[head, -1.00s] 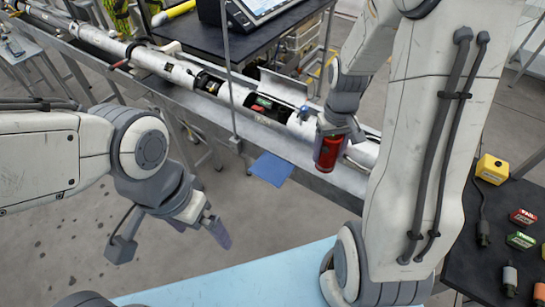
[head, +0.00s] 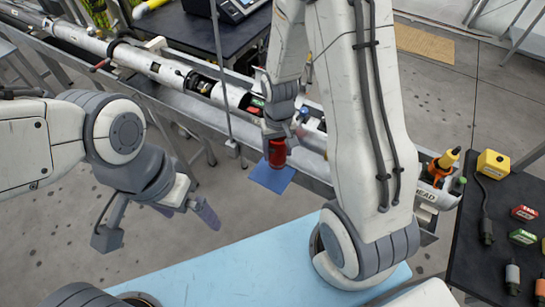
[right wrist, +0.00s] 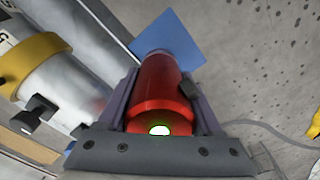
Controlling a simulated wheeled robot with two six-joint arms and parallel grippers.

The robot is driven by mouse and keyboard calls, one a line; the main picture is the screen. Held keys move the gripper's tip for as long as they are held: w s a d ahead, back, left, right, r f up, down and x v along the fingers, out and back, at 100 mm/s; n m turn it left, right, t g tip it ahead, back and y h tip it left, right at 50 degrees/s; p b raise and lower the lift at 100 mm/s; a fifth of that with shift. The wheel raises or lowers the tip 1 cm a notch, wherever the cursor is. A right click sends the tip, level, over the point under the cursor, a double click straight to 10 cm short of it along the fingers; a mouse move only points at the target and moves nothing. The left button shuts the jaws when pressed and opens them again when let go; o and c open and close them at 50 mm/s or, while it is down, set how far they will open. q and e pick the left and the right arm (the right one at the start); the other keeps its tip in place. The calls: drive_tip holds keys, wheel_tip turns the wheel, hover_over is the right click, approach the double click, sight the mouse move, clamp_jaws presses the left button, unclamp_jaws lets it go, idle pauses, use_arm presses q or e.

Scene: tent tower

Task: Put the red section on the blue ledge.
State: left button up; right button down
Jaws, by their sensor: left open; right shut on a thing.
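The red section (head: 277,152) is a short red cylinder held in my right gripper (head: 278,140). In the right wrist view the red section (right wrist: 163,88) sits between the two fingers, with a bright light on its near end. The blue ledge (head: 271,178) is a flat blue plate jutting from the front of the grey trough. In the head view the red section overlaps the ledge's far edge; I cannot tell whether they touch. In the right wrist view the ledge (right wrist: 178,42) shows beyond it. My left gripper (head: 155,222) is open and empty over the floor at the left.
A long white tube (head: 135,58) lies in the grey trough beside the ledge. A thin upright post (head: 222,80) stands left of my right gripper. A black table (head: 505,265) at the right carries a yellow block (head: 493,164) and several small modules.

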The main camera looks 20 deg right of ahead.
sight(273, 161)
drive_tip(key=shift+w+a+f, duration=0.2)
drive_tip(key=shift+a+f, duration=0.2)
drive_tip(key=shift+a, duration=0.2)
wheel_tip(273, 161, down, 4)
drive_tip(key=shift+r+p, duration=0.2)
drive_tip(key=shift+p, duration=0.4)
drive_tip(key=shift+f, duration=0.2)
drive_tip(key=shift+f, duration=0.1)
drive_tip(key=shift+c, duration=0.3)
unclamp_jaws()
